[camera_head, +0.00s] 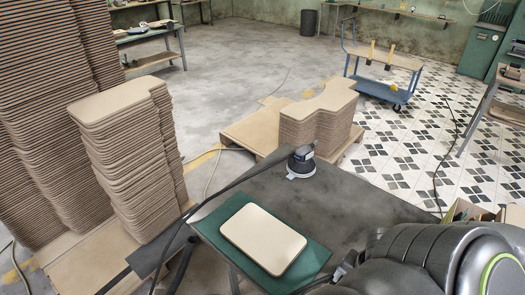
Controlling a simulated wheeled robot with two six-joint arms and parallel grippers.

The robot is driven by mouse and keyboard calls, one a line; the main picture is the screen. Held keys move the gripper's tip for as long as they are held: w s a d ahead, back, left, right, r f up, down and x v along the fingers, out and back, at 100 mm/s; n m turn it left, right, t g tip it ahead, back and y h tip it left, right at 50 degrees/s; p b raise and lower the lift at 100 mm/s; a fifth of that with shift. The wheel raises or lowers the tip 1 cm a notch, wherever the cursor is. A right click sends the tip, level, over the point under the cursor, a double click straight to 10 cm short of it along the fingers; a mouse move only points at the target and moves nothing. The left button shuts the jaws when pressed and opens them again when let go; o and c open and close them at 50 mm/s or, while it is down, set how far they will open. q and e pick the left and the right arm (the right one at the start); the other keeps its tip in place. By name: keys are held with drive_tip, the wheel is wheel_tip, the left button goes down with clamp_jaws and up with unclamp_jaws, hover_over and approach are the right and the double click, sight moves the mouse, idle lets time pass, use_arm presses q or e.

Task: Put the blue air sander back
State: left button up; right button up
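An air sander (302,161) with a dark grey and bluish body and a pale base stands upright on the dark grey tabletop (345,200). A black hose runs from it down to the left, past the table's edge. No gripper is near the sander. A beige rounded board (263,238) lies flat on a green mat (213,216) at the front of the table. A grey arm of mine with a green ring fills the lower right, but I cannot make out its gripper. A small dark metal piece by its left edge is unclear. My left gripper is not in view.
Tall stacks of curved boards (128,150) stand at the left. A lower stack (318,115) on a pallet is behind the table. A blue cart (382,88) stands farther back on the patterned floor. The tabletop right of the sander is clear.

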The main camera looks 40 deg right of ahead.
wheel_tip(320, 180, up, 12)
drive_tip(key=p, duration=0.6)
drive_tip(key=shift+s, duration=0.3)
drive_tip(key=shift+a, duration=0.15)
